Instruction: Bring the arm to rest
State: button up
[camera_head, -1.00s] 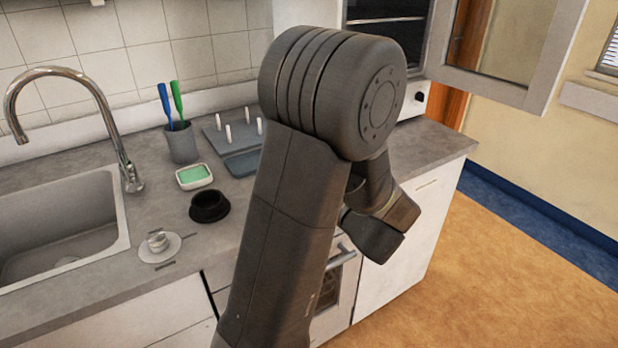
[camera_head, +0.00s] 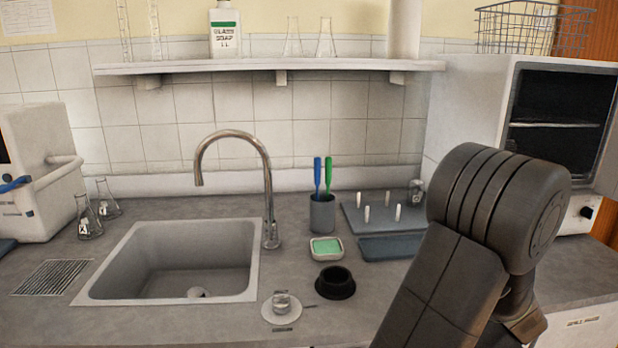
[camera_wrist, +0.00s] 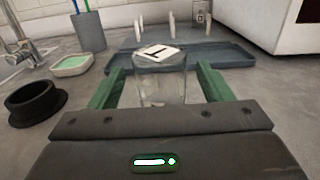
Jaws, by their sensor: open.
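My gripper (camera_wrist: 158,84) shows in the wrist view with its two green fingers spread apart. A clear glass vessel (camera_wrist: 160,85) with a white marked piece at its top stands upright on the worktop, between or just beyond the fingers. I see no finger clearly touching it. In the head view my dark arm (camera_head: 465,245) rises at the lower right, bent at its elbow. My gripper and the clear vessel are not visible in the head view.
A black round holder (camera_head: 335,283), a green sponge dish (camera_head: 326,249), a brush cup (camera_head: 322,213) and a peg rack (camera_head: 365,222) with a tray (camera_head: 385,248) stand near the arm. The sink (camera_head: 100,288) lies left; an open-fronted oven (camera_head: 470,110) stands right.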

jog(key=w, duration=0.4)
jog(key=shift+w+a+f, duration=0.2)
jog(key=shift+w+f, duration=0.15)
jog(key=shift+f, duration=0.05)
notch_tip(320, 180, up, 3)
jog(key=shift+s+f, duration=0.1)
jog(key=shift+f, duration=0.05)
jog(key=shift+r, duration=0.6)
jog(key=shift+f, duration=0.15)
